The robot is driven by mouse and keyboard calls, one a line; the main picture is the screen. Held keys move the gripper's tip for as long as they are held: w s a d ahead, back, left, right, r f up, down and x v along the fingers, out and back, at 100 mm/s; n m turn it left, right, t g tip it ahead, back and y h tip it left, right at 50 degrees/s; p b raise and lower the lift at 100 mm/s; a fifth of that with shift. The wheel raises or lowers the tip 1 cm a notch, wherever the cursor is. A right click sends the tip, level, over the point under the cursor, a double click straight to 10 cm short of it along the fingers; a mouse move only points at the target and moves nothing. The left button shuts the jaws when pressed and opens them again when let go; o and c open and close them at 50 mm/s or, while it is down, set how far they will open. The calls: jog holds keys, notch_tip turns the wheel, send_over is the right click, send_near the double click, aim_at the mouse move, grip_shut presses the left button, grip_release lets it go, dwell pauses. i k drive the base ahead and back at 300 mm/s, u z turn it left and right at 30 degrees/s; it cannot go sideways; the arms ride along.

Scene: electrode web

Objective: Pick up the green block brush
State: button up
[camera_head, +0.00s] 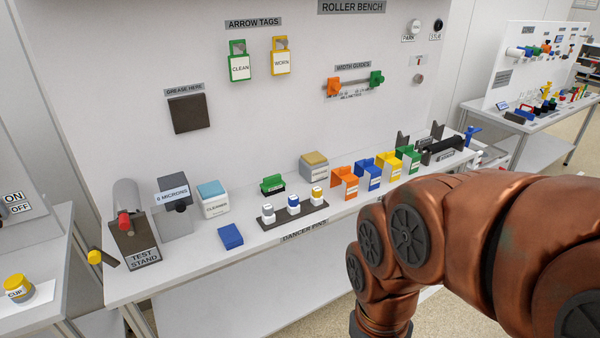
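A small green block with a dark underside, which looks like the green block brush (272,184), lies on the white bench (190,262). It is behind the row of dancer pins and left of a tan-topped box. My copper arm fills the lower right of the head view, in front of the bench. My gripper is not in the picture, so its opening cannot be seen.
A dark tray of dancer pins (292,215) stands in front of the brush. A blue block (230,236) and a blue-topped cleaner box (213,198) are to its left. The tan-topped box (314,166) and orange, blue, yellow and green guides (407,157) are to its right.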

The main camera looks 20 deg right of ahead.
aim_at(272, 185)
jog(key=z, duration=0.7)
jog(key=i, duration=1.4)
jog(key=u, duration=2.45)
